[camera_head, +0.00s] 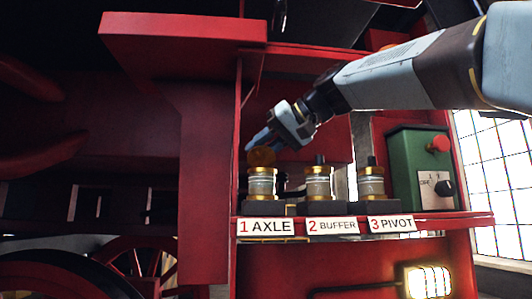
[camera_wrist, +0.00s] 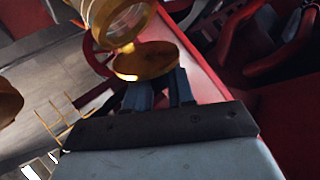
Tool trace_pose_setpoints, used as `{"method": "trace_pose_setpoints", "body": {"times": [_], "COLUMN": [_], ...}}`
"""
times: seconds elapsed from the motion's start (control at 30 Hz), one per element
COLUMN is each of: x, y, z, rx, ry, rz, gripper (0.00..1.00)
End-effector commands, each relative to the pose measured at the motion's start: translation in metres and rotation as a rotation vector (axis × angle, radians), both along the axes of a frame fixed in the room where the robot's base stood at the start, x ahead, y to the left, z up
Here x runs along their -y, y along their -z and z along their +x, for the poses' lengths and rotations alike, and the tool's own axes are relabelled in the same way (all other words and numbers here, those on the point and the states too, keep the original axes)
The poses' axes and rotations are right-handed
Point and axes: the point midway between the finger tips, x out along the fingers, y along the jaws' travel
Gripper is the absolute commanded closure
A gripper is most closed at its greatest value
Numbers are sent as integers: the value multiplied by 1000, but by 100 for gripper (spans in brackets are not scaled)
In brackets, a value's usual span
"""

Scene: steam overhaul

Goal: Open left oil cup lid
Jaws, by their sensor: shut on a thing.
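The left oil cup (camera_head: 262,185) stands over the "1 AXLE" label, a brass and glass cup on a dark block. Its round brass lid (camera_head: 262,156) is lifted and tilted away from the rim. In the wrist view the lid (camera_wrist: 147,62) stands beside the cup's open brass ring (camera_wrist: 122,22). My gripper (camera_head: 254,146) reaches down from the upper right and is shut on the lid. Its blue fingers (camera_wrist: 160,88) meet the lid's near edge in the wrist view. The exact contact is partly hidden.
Cup 2 "BUFFER" (camera_head: 319,184) and cup 3 "PIVOT" (camera_head: 371,183) stand to the right on the same red shelf (camera_head: 462,220), both with dark knobs on top. A green switch box (camera_head: 406,172) is further right. A red panel (camera_head: 208,145) rises to the left.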

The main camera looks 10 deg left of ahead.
Motion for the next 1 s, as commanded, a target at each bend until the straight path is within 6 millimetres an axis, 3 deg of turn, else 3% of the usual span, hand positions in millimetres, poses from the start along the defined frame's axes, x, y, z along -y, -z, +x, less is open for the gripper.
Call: {"method": "trace_pose_setpoints", "body": {"times": [1.0], "x": [-10], "y": [12], "z": [48], "rx": [-865], "ry": [3], "rz": [-209], "gripper": [100]}}
